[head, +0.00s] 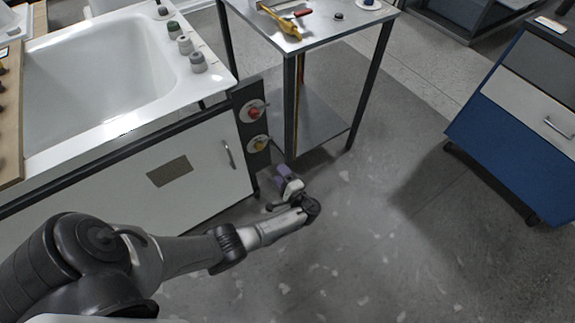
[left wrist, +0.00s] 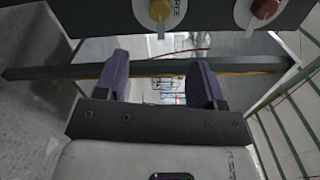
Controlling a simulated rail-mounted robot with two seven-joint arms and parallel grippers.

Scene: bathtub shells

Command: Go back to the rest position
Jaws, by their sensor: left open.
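My left arm comes in from the left in the head view. Its gripper (head: 284,175) is in front of the dark panel at the corner of the tub cabinet, above the grey floor. In the left wrist view its two purple fingers (left wrist: 161,78) stand wide apart with nothing between them. The gripper is open and empty. A dark panel with a yellow knob (left wrist: 160,10) and a red knob (left wrist: 264,9) shows beyond the fingers. I cannot tell the gap between fingers and panel. My right gripper is not in view.
The white bathtub shell (head: 181,15) on its cabinet (head: 205,165) is at left, with several grey pieces on its rim. A metal table (head: 335,25) with a yellow tool (head: 285,24) stands behind the gripper. A blue cart (head: 500,145) is at right. Floor between is clear.

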